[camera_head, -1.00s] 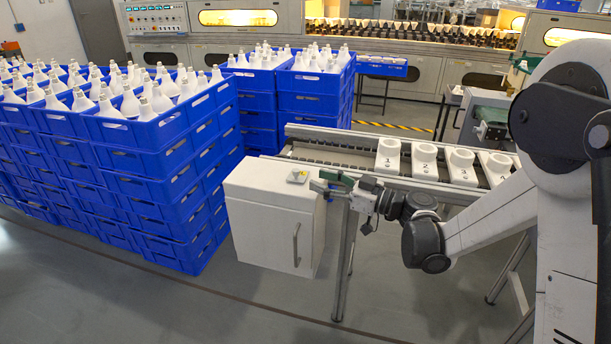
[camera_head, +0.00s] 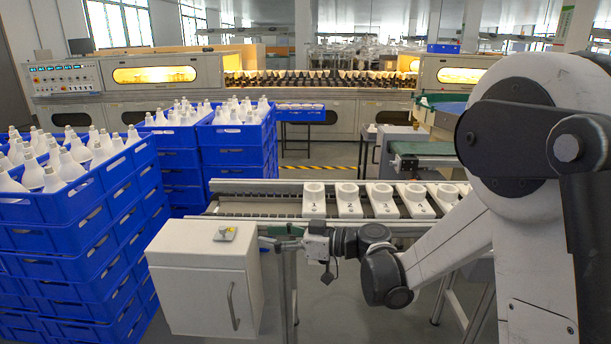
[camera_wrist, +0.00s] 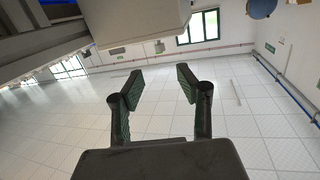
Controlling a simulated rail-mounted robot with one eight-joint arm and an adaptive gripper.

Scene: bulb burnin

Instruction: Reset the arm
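My gripper (camera_head: 283,236) is in front of the conveyor, beside the upper right of the white cabinet, with my arm reaching in from the right. In the wrist view my gripper (camera_wrist: 158,88) has its two green-padded fingers spread apart with nothing between them. Beyond the fingers the wrist view shows bare tiled floor.
The white cabinet (camera_head: 195,290) with a button box (camera_head: 224,234) on top stands close to my gripper. Numbered white holders (camera_head: 349,200) sit on the conveyor (camera_head: 250,186). Blue crates (camera_head: 75,215) of white bulbs are stacked at left. A lit oven line (camera_head: 155,75) spans the back.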

